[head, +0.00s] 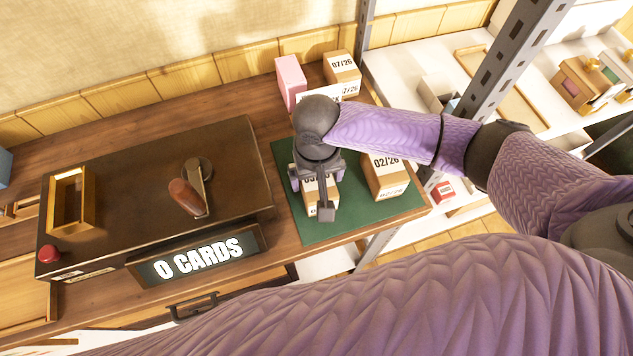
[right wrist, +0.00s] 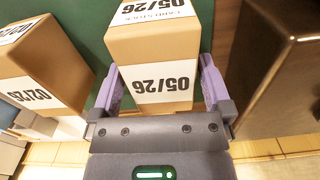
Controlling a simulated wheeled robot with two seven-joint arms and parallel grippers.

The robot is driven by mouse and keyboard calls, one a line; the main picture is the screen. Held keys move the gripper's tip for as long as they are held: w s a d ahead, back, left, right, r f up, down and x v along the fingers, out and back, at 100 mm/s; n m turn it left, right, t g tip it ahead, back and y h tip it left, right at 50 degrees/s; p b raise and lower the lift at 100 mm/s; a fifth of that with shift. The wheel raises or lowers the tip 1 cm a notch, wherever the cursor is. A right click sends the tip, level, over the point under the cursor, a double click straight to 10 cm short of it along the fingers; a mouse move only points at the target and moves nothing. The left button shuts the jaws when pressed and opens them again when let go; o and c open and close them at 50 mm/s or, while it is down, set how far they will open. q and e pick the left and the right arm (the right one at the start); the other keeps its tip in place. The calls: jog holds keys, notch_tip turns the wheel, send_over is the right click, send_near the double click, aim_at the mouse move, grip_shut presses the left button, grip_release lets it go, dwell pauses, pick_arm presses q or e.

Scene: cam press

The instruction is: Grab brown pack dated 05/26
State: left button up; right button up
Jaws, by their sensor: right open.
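The brown pack dated 05/26 (right wrist: 155,45) stands on the green mat (head: 322,230), with its date label upside down in the right wrist view. In the head view the pack (head: 312,193) is mostly hidden under my right gripper (head: 317,185). In the right wrist view my right gripper (right wrist: 160,88) is open, with one purple finger on each side of the pack's near end. I cannot tell whether the fingers touch it. A brown pack dated 02/26 (head: 386,178) stands beside it on the mat; it also shows in the right wrist view (right wrist: 45,65). My left gripper is not in view.
A pink pack (head: 290,82) and a brown pack dated 07/26 (head: 342,70) stand at the back of the table. The dark press (head: 120,170) with its "0 CARDS" sign (head: 198,257) is left of the mat. A grey shelf post (head: 505,70) rises at the right.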

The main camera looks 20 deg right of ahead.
jog(key=c, duration=1.3)
